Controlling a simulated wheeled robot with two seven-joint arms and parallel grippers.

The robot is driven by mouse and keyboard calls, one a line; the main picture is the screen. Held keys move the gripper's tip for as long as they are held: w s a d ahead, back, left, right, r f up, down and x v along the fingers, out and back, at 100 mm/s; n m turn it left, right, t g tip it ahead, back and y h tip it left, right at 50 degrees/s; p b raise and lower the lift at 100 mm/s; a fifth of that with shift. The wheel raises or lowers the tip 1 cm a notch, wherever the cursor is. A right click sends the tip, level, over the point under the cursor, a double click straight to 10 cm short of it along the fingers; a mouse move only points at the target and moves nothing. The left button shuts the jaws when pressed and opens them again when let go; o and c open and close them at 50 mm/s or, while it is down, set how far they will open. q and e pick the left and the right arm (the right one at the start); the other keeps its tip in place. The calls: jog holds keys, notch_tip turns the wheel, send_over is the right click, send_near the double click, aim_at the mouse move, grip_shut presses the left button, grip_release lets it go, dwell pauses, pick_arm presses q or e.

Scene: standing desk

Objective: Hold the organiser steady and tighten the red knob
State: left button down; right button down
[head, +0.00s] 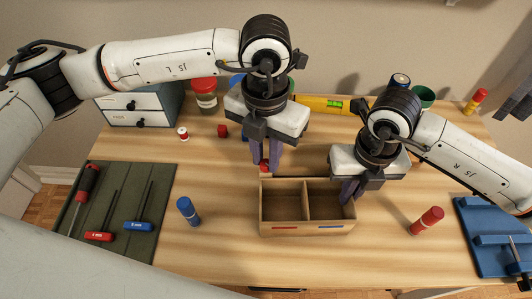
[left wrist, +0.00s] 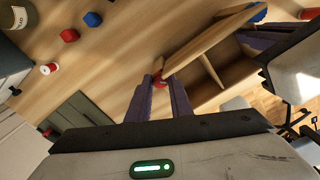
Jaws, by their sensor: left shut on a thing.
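The wooden organiser (head: 307,227) stands near the middle of the desk with two open, empty compartments. It also shows in the left wrist view (left wrist: 208,92). The red knob (head: 264,168) is at its back left corner and shows between my left fingers in the left wrist view (left wrist: 160,85). My left gripper (head: 265,165) points down and is shut on the knob; its fingers hide part of it. My right gripper (head: 347,192) is at the organiser's right end wall, its fingers close against it. Whether they clamp the wall is hidden.
Drawers (head: 145,106), a jar (head: 204,95) and a yellow level (head: 325,104) are behind.

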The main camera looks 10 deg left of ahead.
pick_arm(q)
jog(key=shift+m, duration=0.3)
jog(key=m, duration=0.4)
jog(key=shift+d+m, duration=0.1)
jog(key=shift+m, duration=2.1)
jog(key=c, duration=1.6)
grip_release()
